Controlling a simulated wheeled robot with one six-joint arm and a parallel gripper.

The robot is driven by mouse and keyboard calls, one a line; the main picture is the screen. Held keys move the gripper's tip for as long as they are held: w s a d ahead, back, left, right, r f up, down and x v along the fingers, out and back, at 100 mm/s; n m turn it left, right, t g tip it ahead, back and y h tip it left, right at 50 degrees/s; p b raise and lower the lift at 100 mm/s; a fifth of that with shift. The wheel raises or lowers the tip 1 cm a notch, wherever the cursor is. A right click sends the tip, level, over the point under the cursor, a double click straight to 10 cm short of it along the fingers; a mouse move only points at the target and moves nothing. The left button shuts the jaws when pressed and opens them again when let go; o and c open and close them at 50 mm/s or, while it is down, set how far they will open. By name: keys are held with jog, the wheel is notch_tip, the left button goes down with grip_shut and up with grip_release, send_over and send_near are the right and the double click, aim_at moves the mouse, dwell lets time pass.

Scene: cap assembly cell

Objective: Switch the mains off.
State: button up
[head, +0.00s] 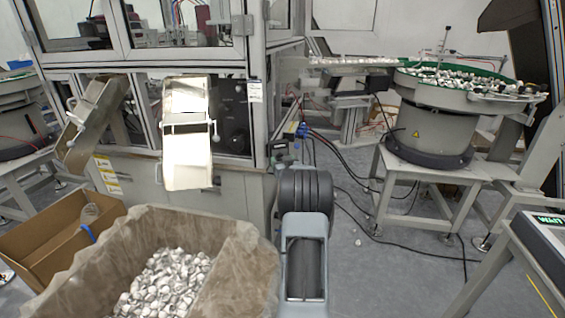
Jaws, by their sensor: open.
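I cannot make out the mains switch in the head view. The machine cabinet (232,195), with a metal frame and clear panels, stands at the left and centre. My arm reaches forward from the bottom centre towards the cabinet's right corner. What looks like my gripper (282,152) shows small beyond the dark arm joint, beside that corner. It is open, and I see nothing held in it. My arm hides part of it and part of the cabinet's side.
A lined box (240,265) of shiny caps and an open cardboard box (45,232) stand in front of the cabinet. A bowl feeder (430,125) stands on a table at right. Black cables (350,165) cross the floor. A screen (545,232) is at far right.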

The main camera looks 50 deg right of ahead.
jog(key=shift+c, duration=0.2)
jog(key=c, duration=0.9)
jog(key=shift+b, duration=0.35)
jog(key=shift+d+r+n+b, duration=0.1)
jog(key=shift+n+b, duration=7.45)
jog(key=shift+n, duration=1.35)
